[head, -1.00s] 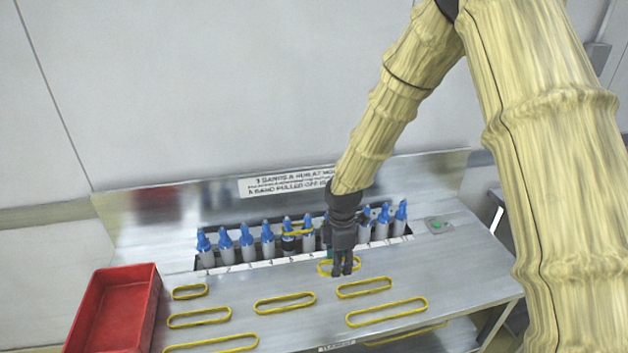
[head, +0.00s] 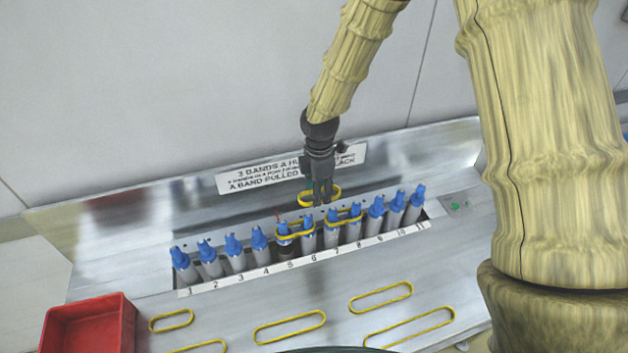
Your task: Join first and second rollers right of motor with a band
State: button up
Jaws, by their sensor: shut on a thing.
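My gripper (head: 322,199) is shut on a small yellow band (head: 307,198) and holds it in the air above and behind the middle rollers. A row of upright grey rollers with blue tops stands in a slot numbered 1 to 11. The one at 5 (head: 286,253) has a dark body and looks like the motor. One yellow band (head: 296,236) goes around the tops at 5 and 6. Another band (head: 344,223) goes around the tops at 7 and 8. Roller 6 (head: 308,240) and roller 7 (head: 331,238) stand just below my gripper, with no band visible between them.
Several loose yellow bands lie on the metal table in front, including a short one (head: 171,320) and longer ones (head: 290,328). A red bin (head: 85,325) stands at the front left. A sign (head: 238,175) is on the back panel. A green button (head: 455,206) is at the right.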

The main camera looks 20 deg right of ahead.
jog(key=shift+s+f+b, duration=0.15)
jog(key=shift+s+b, duration=0.3)
jog(key=shift+s, duration=0.45)
notch_tip(320, 180, down, 9)
jog(key=b, duration=0.4)
jog(key=shift+w+r, duration=0.2)
jog(key=shift+w, duration=0.25)
jog(key=o, duration=0.9)
jog(key=shift+r, duration=0.1)
